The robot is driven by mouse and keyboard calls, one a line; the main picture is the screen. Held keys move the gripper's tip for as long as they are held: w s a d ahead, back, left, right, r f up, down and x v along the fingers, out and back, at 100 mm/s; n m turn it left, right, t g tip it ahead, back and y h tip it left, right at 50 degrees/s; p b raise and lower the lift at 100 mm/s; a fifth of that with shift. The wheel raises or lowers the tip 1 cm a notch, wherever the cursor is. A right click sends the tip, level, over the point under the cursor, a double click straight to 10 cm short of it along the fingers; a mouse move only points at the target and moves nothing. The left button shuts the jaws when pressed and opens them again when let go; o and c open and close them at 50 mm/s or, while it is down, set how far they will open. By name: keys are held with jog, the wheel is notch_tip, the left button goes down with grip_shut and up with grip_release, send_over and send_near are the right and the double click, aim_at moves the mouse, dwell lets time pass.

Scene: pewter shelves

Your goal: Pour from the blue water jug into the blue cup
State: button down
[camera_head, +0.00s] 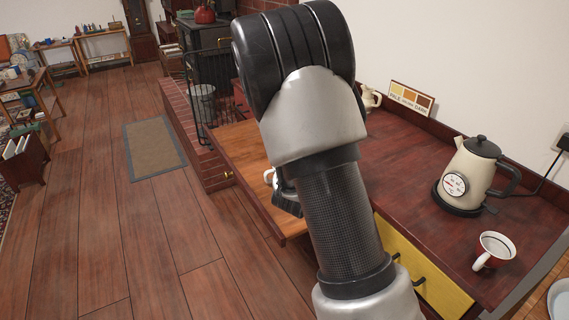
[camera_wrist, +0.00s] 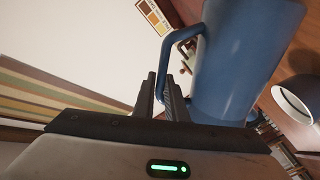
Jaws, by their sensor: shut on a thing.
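The blue water jug (camera_wrist: 245,60) fills the upper right of the wrist view, close to my gripper. My gripper (camera_wrist: 168,88) is shut on the jug's blue handle (camera_wrist: 166,58). A round vessel with a pale rim and a bluish-grey side (camera_wrist: 298,98) is partly in view at the right edge, beside the jug; it may be the blue cup. In the head view my arm hides the jug, and only a dark part of my gripper (camera_head: 285,196) shows. A small piece of a white cup-like thing (camera_head: 269,176) shows beside it. The jug's contents are hidden.
A cream kettle (camera_head: 470,175) stands on the dark red counter (camera_head: 420,140), with a red and white cup (camera_head: 494,250) in front of it. A colour-chart sign (camera_head: 411,98) and a cream pitcher (camera_head: 370,97) are at the wall. The wooden floor at left is open.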

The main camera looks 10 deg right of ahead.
jog(key=shift+w+a+r+n+p, duration=0.15)
jog(key=shift+w+a+n+p, duration=0.45)
jog(key=shift+n+p, duration=0.35)
jog(key=shift+w+a+r+n+p, duration=0.1)
jog(key=shift+w+a+n+p, duration=0.5)
jog(key=shift+n+p, duration=0.3)
dwell(3.6)
